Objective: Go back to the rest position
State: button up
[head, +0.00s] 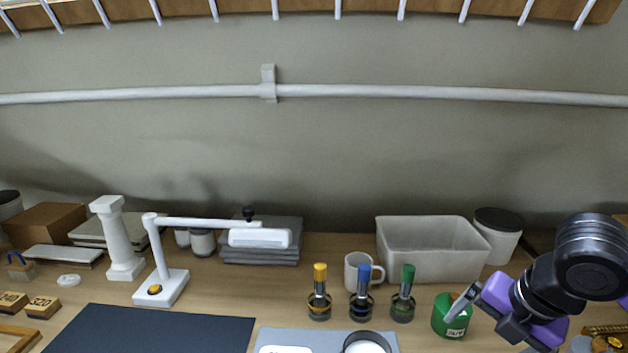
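My gripper (462,302) is at the lower right of the head view, with a purple and black wrist behind it. A light grey finger points down and left, overlapping the right side of a green container (449,322) with a pale label. I cannot tell whether the finger touches the container or only passes in front of it. The second finger is not clear, so the opening between the fingers cannot be judged.
Three bottles with yellow (320,275), blue (363,275) and green (408,275) tops stand left of the gripper. Behind are a white mug (358,270), a grey bin (430,262) and a lidded jar (503,245). A white lamp (163,285) and dark mat (150,332) lie left.

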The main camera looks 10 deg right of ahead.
jog(key=w+a+r+m+t+y, duration=0.6)
jog(key=w+a+r+t, duration=0.4)
jog(key=a+r, duration=0.4)
notch_tip(320, 180, up, 12)
jog(key=s+m+t, duration=0.2)
jog(key=m+t, duration=0.6)
jog(key=m, duration=0.3)
jog(key=s+d+f+m+g+h, duration=0.1)
jog(key=s+d+f+m+h, duration=0.2)
jog(key=s+f+m+h, duration=1.3)
jog(key=s+a+f+n+g+y, duration=0.3)
jog(key=s+f+n+y, duration=0.1)
jog(key=s+f, duration=0.5)
jog(key=s+a+f+n+g+y, duration=0.3)
jog(key=s+f+y, duration=0.3)
jog(key=s+f, duration=0.4)
jog(key=s+n, duration=0.1)
jog(key=s, duration=0.2)
jog(key=shift+a+g, duration=0.2)
jog(key=shift+g, duration=0.1)
